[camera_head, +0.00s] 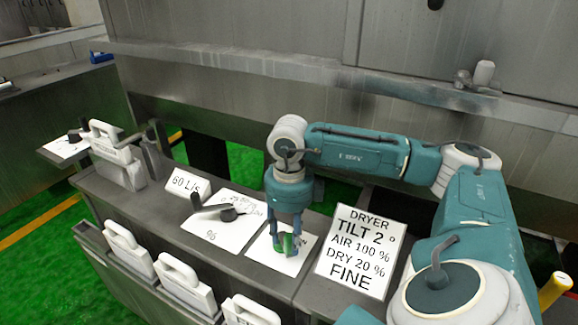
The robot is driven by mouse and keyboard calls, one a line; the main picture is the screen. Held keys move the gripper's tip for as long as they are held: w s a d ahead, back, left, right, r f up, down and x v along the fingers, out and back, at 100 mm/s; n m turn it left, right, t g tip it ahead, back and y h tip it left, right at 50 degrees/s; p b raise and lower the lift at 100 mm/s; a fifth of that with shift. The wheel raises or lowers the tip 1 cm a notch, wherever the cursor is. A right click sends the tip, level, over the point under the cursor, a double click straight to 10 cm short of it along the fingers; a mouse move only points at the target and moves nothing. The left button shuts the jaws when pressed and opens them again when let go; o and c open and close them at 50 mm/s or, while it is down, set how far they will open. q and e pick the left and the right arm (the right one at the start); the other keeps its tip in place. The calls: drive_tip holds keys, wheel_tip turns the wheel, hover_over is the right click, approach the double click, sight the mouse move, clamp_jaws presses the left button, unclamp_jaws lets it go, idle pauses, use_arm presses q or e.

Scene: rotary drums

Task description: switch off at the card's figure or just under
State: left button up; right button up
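The white card (356,251) stands at the right of the console and reads DRYER, TILT 2°, AIR 100 %, DRY 20 %, FINE. A small sign (188,184) reads 60 L/s. Left of my gripper, a white plate (208,235) marked % carries a black lever (228,213); its small scale figures are too small to read. My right gripper (287,241) points down over another white plate (272,259). A small green part (289,245) shows between its fingertips; whether they grip it is unclear. My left gripper is not in view.
White handled blocks (184,285) sit in a rack along the console's front. Another handled block (117,154) stands at the console's left end, beside a plate with a black knob (74,136). A long metal housing (300,110) runs behind. Green floor shows at left.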

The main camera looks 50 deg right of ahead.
wheel_tip(320, 180, up, 12)
drive_tip(key=shift+f, duration=0.15)
idle(0.7)
